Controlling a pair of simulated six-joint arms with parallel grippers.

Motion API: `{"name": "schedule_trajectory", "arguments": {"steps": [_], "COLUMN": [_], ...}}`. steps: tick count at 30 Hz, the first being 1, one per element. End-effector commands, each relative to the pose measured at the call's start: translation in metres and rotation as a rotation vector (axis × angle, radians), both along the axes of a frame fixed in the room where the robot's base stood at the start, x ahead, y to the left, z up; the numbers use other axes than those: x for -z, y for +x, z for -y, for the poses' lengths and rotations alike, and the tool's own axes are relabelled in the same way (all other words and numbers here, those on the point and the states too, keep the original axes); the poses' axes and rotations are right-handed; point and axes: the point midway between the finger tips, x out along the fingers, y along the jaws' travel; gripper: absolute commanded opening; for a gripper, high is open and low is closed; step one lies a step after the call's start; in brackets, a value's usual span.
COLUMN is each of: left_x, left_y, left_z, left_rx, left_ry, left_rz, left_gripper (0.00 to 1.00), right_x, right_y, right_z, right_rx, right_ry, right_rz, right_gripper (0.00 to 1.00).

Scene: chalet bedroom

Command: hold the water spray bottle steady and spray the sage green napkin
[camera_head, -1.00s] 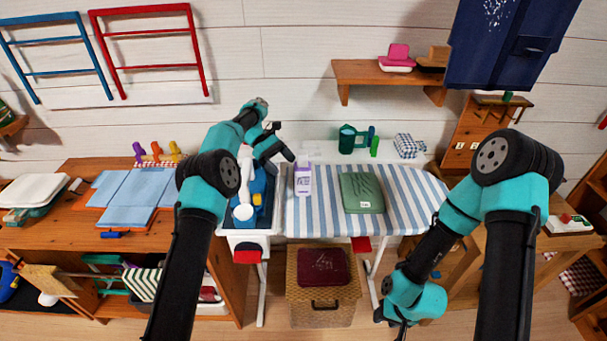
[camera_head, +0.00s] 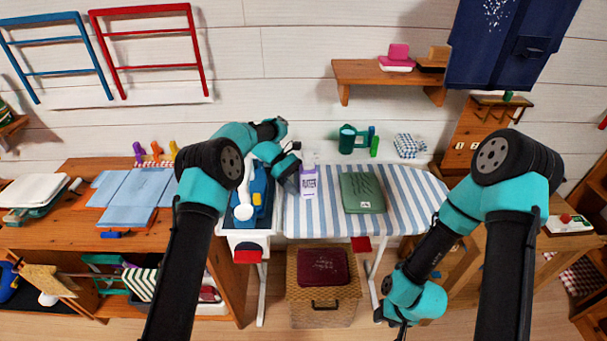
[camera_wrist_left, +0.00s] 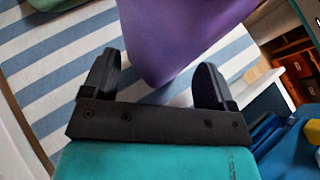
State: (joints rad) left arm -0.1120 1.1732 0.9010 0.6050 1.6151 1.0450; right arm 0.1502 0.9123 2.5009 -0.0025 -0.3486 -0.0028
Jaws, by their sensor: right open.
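The water spray bottle (camera_head: 309,187), white and purple with a "WATER" label, stands at the left end of the striped ironing board (camera_head: 415,205). My left gripper (camera_head: 297,180) is right beside it, on its left. In the left wrist view the purple bottle (camera_wrist_left: 180,40) fills the space in front of and between my two spread fingers (camera_wrist_left: 160,85); a firm grip does not show. The sage green napkin (camera_head: 362,193) lies folded flat on the board, right of the bottle. My right gripper (camera_head: 403,322) hangs low at the front, away from the board, its fingers barely visible.
A white bin with a blue iron-like object (camera_head: 252,200) adjoins the board's left end. A green watering can (camera_head: 348,138) and checked cloth (camera_head: 409,146) stand behind the board. A wicker basket (camera_head: 310,308) is below. The board right of the napkin is clear.

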Motion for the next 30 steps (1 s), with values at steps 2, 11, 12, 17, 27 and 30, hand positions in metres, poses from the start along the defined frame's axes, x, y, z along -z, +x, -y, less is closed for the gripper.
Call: {"name": "schedule_trajectory", "arguments": {"steps": [2, 11, 12, 17, 27, 30], "left_x": [0.0005, 0.0001, 0.0001, 0.0000, 0.0000, 0.0000], "left_y": [-0.0003, 0.0000, 0.0001, 0.0001, 0.0001, 0.0001], "left_z": [0.0004, 0.0003, 0.0003, 0.0002, 0.0002, 0.0002], "left_rx": [0.001, 0.000, 0.000, 0.000, 0.000, 0.000], "left_ry": [0.000, 0.000, 0.000, 0.000, 0.000, 0.000], "left_rz": [0.000, 0.000, 0.000, 0.000, 0.001, 0.001], "left_gripper": [0.79, 0.65, 0.61, 0.46, 0.13, 0.04], "right_x": [0.0000, 0.0000, 0.0000, 0.0000, 0.0000, 0.0000], "right_y": [0.0000, 0.0000, 0.0000, 0.0000, 0.0000, 0.0000], "right_z": [0.0000, 0.0000, 0.0000, 0.0000, 0.0000, 0.0000], "right_rx": [0.000, 0.000, 0.000, 0.000, 0.000, 0.000], "right_ry": [0.000, 0.000, 0.000, 0.000, 0.000, 0.000], "right_rz": [0.000, 0.000, 0.000, 0.000, 0.000, 0.000], "right_gripper": [0.43, 0.43, 0.43, 0.43, 0.43, 0.43]}}
